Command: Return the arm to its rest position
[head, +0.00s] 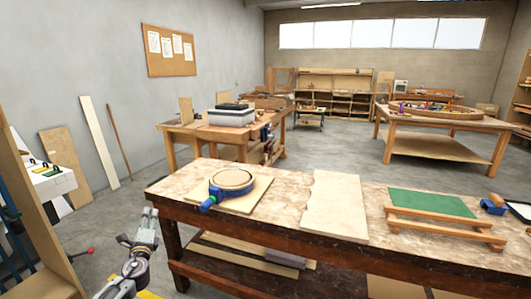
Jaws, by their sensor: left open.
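My left arm comes up from the bottom left, and its left gripper (142,230) is open and empty. It hangs over the floor, just left of the workbench's (285,208) near left corner, apart from it. On the bench, a round wooden ring in a blue clamp (232,181) sits on a light board (253,193). My right gripper is out of the frame.
A pale wood sheet (335,205) and a green-topped wooden stand (432,203) lie farther right on the bench. A blue tool (493,206) is near the right edge. Boards lean on the left wall. Grey floor (120,215) is open behind my gripper.

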